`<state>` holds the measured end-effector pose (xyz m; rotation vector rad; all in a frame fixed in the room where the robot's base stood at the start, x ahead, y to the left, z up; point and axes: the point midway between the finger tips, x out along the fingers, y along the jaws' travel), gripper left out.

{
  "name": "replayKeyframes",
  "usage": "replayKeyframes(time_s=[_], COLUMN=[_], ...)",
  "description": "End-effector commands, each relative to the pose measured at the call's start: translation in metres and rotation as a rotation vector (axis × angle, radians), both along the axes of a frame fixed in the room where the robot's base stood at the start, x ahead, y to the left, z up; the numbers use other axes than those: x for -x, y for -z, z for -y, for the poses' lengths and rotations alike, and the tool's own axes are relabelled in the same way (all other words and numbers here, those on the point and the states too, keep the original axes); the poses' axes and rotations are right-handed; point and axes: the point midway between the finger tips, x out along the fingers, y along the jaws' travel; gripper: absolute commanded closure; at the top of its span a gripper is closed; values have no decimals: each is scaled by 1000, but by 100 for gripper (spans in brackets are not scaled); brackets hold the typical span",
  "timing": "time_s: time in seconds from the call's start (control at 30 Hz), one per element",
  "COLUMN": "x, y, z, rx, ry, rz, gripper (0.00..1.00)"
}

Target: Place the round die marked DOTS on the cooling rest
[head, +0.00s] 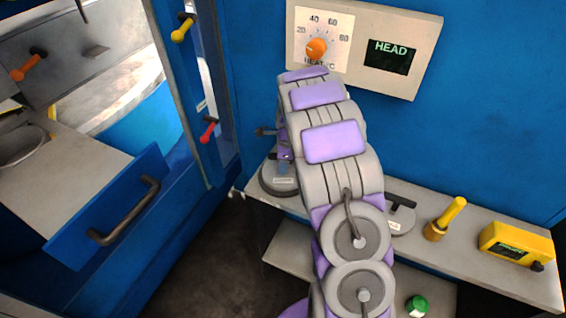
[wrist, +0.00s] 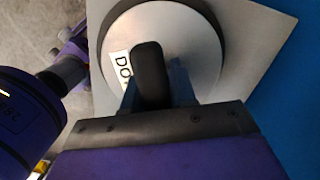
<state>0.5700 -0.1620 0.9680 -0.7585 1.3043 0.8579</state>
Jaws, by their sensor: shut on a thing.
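The round die marked DOTS (wrist: 195,52) is a grey metal disc in the wrist view, with a white label reading "DO" and the rest hidden. My gripper (wrist: 152,82) is shut on the die's black upright handle. In the head view this disc (head: 272,184) is at the left end of the grey shelf, partly behind my arm, with my gripper (head: 284,158) over it. I cannot tell whether it touches the shelf. A second round die (head: 402,222) with a black handle sits on the shelf right of my arm. I cannot pick out a cooling rest.
The grey shelf (head: 480,262) also holds a yellow-handled tool (head: 446,218) and a yellow meter (head: 517,243). A heat dial panel (head: 363,45) with a HEAD display is above. A green-topped object (head: 417,305) is lower down. A blue drawer (head: 110,210) juts out at left.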

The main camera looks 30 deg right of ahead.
Motion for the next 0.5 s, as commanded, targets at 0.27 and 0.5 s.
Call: replayKeyframes(time_s=[0.27, 0.5], x=[-1, -1], y=[0, 0], z=[0, 0], rx=[0, 0], ry=[0, 0], rz=[0, -1], gripper=[51, 49])
